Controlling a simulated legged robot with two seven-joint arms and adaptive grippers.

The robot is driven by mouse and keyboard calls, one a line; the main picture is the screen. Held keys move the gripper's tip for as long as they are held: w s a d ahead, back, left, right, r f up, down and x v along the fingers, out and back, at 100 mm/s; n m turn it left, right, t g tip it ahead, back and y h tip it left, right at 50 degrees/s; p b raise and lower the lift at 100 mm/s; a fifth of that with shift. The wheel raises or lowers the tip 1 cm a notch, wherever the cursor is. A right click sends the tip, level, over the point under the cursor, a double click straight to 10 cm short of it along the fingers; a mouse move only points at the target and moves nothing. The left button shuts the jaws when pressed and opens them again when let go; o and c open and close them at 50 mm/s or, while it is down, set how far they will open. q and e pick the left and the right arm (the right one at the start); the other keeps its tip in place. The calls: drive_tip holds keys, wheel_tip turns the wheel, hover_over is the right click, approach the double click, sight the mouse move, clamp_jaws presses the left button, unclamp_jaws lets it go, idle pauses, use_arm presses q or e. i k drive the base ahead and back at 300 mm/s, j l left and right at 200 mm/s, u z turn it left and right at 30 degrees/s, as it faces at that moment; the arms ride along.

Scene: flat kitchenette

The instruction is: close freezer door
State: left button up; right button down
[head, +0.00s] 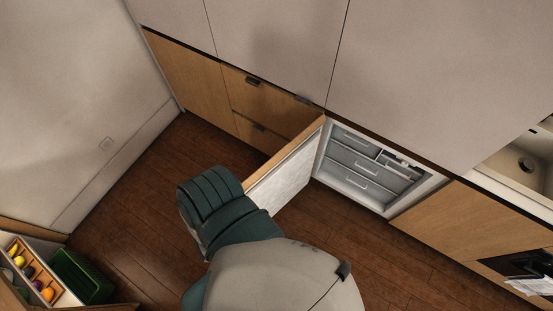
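The freezer (372,170) is a built-in unit low in the cabinet row, and it stands open. Its white interior shows several drawers with handles. The freezer door (290,178) is hinged at the left side of the opening and swung wide out into the room. Its pale inner face is turned toward the opening, and wood shows along its top edge. Part of the door's outer end is hidden behind a teal and grey part of my own body. Neither of my grippers can be made out in the head view.
Wooden cabinet fronts with drawers (245,103) are left of the freezer. A sink (525,165) is at the right. A produce box (30,270) and a green bin (83,277) are at lower left. Wooden floor (370,245) in front of the opening is clear.

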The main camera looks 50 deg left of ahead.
sight(271, 187)
drive_tip(key=k+j+z, duration=0.15)
drive_tip(key=k+j, duration=0.75)
drive_tip(key=j, duration=0.2)
drive_tip(key=k+j+z, duration=0.1)
drive_tip(key=j, duration=0.35)
drive_tip(key=k+j, duration=0.25)
drive_tip(key=j, duration=0.15)
drive_tip(key=k+j+z, duration=0.1)
drive_tip(key=j, duration=0.3)
drive_tip(key=k+j, duration=0.35)
drive_tip(key=i+j+z, duration=0.05)
